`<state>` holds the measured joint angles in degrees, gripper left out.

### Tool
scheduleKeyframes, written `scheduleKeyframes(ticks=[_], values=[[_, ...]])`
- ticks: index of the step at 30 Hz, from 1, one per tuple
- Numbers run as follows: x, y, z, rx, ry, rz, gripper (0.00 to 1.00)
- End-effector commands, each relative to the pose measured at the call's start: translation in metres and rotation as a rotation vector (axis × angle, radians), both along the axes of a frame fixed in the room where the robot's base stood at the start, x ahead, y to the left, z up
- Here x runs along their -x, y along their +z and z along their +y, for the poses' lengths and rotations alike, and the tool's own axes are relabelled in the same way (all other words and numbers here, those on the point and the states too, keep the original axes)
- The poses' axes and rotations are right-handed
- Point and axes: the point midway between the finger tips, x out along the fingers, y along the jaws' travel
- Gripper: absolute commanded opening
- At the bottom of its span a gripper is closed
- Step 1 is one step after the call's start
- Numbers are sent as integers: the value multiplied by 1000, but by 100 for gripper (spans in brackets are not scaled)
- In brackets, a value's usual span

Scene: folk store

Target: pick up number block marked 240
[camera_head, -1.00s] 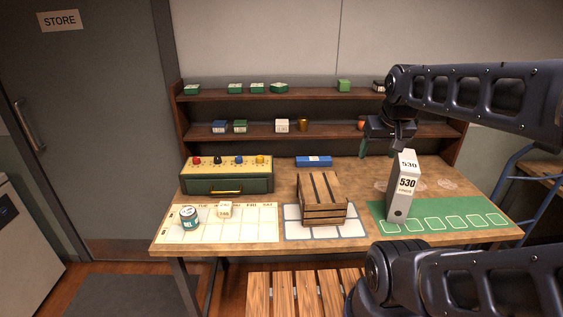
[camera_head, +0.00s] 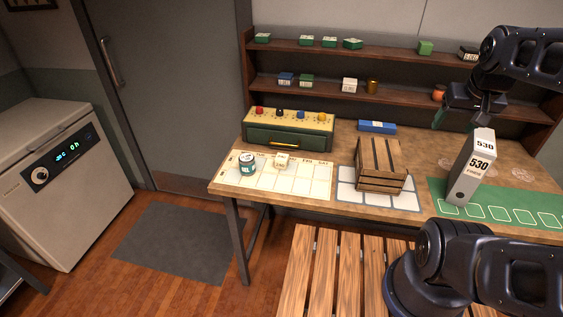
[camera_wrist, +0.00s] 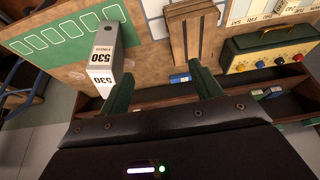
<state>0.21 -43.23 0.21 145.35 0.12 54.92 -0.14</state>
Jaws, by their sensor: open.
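A small white block (camera_head: 282,160) with dark marks too small to read sits on the calendar mat (camera_head: 312,181) on the table, beside a round dark-green tin (camera_head: 247,164). Another pale block (camera_head: 349,85) stands on the lower shelf, its marking also unreadable. My gripper (camera_head: 463,122) is open and empty above the table's right part, near the tall 530 binder and well right of both blocks. In the wrist view its green fingers (camera_wrist: 160,70) are apart with nothing between them.
The 530 binder (camera_head: 471,167) stands upright on the green mat (camera_head: 520,208). A slatted wooden crate (camera_head: 380,166) is mid-table. A drawer box with coloured knobs (camera_head: 288,133) and a blue block (camera_head: 377,127) are behind. A slatted bench (camera_head: 325,270) is in front. A white appliance (camera_head: 62,185) stands left.

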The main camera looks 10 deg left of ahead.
Motion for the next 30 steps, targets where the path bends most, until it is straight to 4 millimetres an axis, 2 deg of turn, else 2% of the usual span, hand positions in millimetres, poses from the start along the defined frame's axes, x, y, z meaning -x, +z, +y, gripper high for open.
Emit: scheduleKeyframes(ticks=[9, 10, 20, 23, 30], values=[[0, 0, 0, 0, 0, 0, 64], [0, 0, 0, 0, 0, 0, 68], [-3, 0, 2, 2, 11, 3, 68], [-13, 1, 7, 11, 46, 15, 68], [-59, 2, 40, 54, 225, 64, 68]])
